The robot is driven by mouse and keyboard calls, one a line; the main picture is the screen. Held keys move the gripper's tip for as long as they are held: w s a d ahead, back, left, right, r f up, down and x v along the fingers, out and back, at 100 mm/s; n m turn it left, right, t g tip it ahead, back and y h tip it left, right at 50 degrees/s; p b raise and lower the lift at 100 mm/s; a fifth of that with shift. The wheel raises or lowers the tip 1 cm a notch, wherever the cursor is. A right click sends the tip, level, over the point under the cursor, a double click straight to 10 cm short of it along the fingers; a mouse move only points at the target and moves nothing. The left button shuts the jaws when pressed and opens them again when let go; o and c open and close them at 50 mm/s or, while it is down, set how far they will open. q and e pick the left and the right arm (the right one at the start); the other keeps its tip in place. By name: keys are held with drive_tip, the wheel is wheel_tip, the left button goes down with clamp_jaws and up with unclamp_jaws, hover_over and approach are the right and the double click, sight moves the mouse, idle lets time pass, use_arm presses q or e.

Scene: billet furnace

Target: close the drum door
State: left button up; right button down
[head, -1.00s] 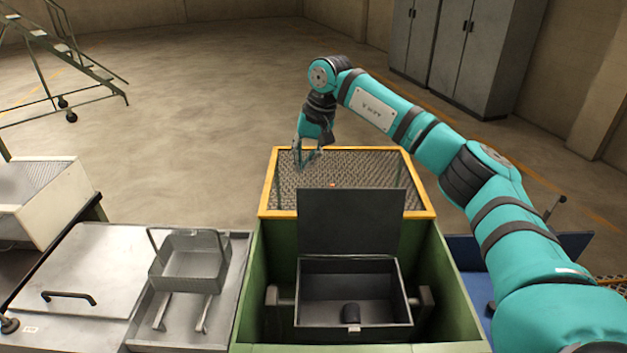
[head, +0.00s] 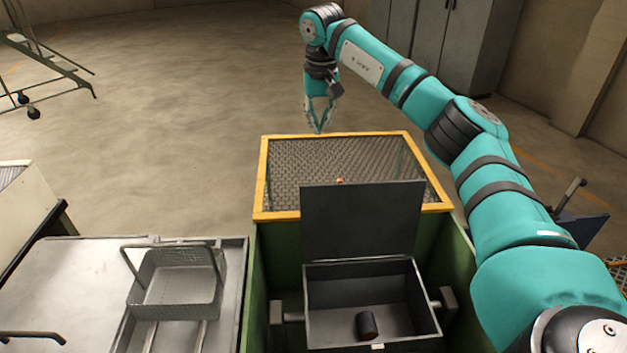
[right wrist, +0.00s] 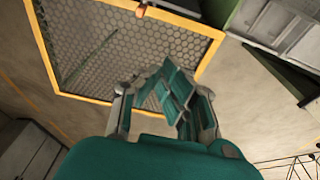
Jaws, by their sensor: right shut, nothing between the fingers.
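The drum (head: 372,303) is a dark open box held between side pivots inside a green housing. Its door (head: 362,220) is a dark flat panel standing upright at the drum's back edge, so the drum is open. A small dark cylinder (head: 367,325) lies inside on the drum floor. My right gripper (head: 318,130) points down beyond the door, above the far edge of the yellow-framed mesh, apart from the door. It is shut and empty, and it also shows in the right wrist view (right wrist: 175,90). My left gripper is not in view.
The yellow-framed mesh guard (head: 262,178) lies behind the door, with a small orange piece (head: 340,181) near it. A wire basket (head: 178,284) sits on the metal bench at left. Grey cabinets (head: 420,40) stand far back.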

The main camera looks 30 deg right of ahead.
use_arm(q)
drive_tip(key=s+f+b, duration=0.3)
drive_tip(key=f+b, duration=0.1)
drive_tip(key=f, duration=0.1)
use_arm(e)
wheel_tip(320, 180, down, 14)
drive_tip(key=w+f+p, duration=0.1)
drive_tip(key=w+p, duration=0.1)
drive_tip(key=p, duration=0.1)
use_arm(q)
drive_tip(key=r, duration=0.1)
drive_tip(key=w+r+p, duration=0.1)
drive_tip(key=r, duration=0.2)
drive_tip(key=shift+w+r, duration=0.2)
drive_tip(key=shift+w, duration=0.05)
use_arm(e)
drive_tip(key=s, duration=0.1)
drive_tip(key=s+r, duration=0.1)
drive_tip(key=s+a, duration=0.1)
drive_tip(key=shift+s+a+r, duration=0.1)
drive_tip(key=shift+s+r, duration=0.05)
drive_tip(key=shift+s, duration=0.25)
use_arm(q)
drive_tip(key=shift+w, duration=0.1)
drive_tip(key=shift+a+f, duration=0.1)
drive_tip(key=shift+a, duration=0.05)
